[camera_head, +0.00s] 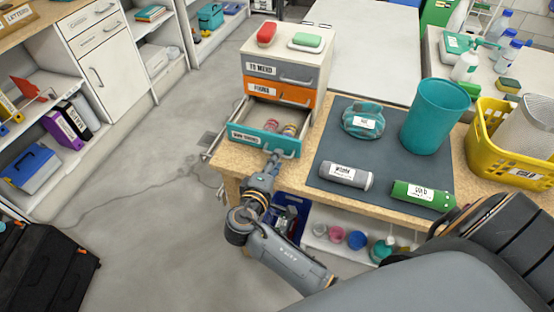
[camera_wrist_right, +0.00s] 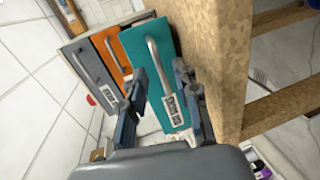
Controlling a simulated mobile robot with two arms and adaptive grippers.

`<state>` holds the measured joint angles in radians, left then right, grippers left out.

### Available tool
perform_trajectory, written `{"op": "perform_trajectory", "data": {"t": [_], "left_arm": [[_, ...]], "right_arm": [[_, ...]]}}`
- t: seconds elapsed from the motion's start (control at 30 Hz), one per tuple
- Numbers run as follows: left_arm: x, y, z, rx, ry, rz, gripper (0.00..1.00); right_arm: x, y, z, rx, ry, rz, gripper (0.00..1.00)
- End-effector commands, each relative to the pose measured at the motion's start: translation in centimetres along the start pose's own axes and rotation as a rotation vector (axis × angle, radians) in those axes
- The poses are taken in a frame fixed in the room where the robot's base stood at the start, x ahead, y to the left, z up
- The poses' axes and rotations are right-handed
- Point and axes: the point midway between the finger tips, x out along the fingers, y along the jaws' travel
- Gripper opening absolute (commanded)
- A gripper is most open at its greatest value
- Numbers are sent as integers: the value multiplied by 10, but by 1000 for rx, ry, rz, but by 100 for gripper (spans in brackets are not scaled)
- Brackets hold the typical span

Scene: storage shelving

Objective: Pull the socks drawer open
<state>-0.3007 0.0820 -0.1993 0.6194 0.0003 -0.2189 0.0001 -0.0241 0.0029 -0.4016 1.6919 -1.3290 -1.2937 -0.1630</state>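A small drawer unit (camera_head: 316,70) stands on the wooden worktop. Its lowest, teal drawer (camera_head: 243,141) is pulled out, with several small rolled items (camera_head: 289,130) inside; its label seems to end in "SOCKS". The teal front (camera_wrist_right: 164,50) and its upright-looking metal handle (camera_wrist_right: 153,60) show in the right wrist view. My right gripper (camera_head: 275,157) is at the handle. In the right wrist view, its fingers (camera_wrist_right: 162,85) stand apart with the handle between them; contact cannot be told. My left gripper is not in view.
The grey drawer (camera_head: 282,73) and orange drawer (camera_head: 280,92) above are closed. A red item (camera_head: 267,33) and a green-topped item (camera_head: 307,40) lie on top. A dark mat (camera_head: 385,166) with a teal cup (camera_head: 433,117) is at right. The floor at left is open.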

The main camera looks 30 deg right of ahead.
Motion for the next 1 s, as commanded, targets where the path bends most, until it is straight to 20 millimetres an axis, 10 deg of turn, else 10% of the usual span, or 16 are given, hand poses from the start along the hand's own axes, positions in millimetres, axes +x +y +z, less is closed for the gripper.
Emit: {"op": "perform_trajectory", "data": {"t": [0.5, 1.0], "left_arm": [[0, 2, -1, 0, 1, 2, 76], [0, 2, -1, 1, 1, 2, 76]], "right_arm": [[-97, -1, 0, 1, 0, -4, 31], [-106, 0, 0, 1, 0, -2, 31]]}}
